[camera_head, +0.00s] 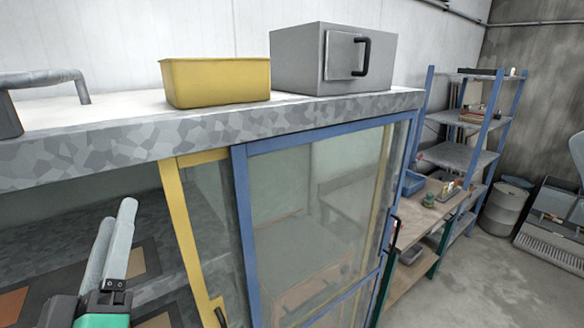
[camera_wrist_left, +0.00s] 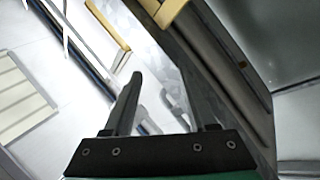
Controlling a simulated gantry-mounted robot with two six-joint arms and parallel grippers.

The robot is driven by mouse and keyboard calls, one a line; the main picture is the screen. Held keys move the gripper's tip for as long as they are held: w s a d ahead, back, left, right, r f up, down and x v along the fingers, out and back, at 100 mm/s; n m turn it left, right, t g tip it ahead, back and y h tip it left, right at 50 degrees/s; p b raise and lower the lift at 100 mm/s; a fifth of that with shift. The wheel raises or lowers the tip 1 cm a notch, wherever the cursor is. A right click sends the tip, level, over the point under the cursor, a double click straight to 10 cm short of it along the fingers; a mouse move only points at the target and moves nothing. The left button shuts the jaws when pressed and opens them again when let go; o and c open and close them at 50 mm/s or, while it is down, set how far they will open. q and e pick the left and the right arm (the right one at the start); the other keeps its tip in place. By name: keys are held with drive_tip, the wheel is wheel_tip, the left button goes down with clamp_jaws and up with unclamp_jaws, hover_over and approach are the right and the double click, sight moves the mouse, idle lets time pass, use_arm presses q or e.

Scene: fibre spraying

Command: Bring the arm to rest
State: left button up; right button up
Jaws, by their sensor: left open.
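My left gripper (camera_head: 117,212) is at the lower left of the head view, in front of the open left part of a cabinet and below its top. Its two grey fingers are apart with nothing seen between them. The left wrist view also shows the open fingers of this gripper (camera_wrist_left: 160,78), with a tilted, blurred grey surface beyond them. My right gripper is in neither view.
The cabinet has a blue-framed glass door (camera_head: 325,210) and a yellow frame (camera_head: 190,235). A yellow bin (camera_head: 218,83) and a grey box (camera_head: 300,58) stand on its top (camera_head: 120,140). Blue shelving (camera_head: 455,155) and a drum (camera_head: 503,208) stand right.

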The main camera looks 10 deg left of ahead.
use_arm(q)
drive_tip(key=s+d+r+m+t+h, duration=0.3)
drive_tip(key=s+d+r+m+h, duration=0.15)
drive_tip(key=r+m, duration=0.25)
drive_tip(key=s+d+r+m+t+h, duration=0.3)
drive_tip(key=r+m+h, duration=0.3)
drive_tip(key=r+m, duration=0.1)
wheel_tip(320, 180, up, 18)
drive_tip(key=p, duration=1.8)
drive_tip(key=shift+d+f, duration=0.15)
drive_tip(key=shift+f, duration=0.1)
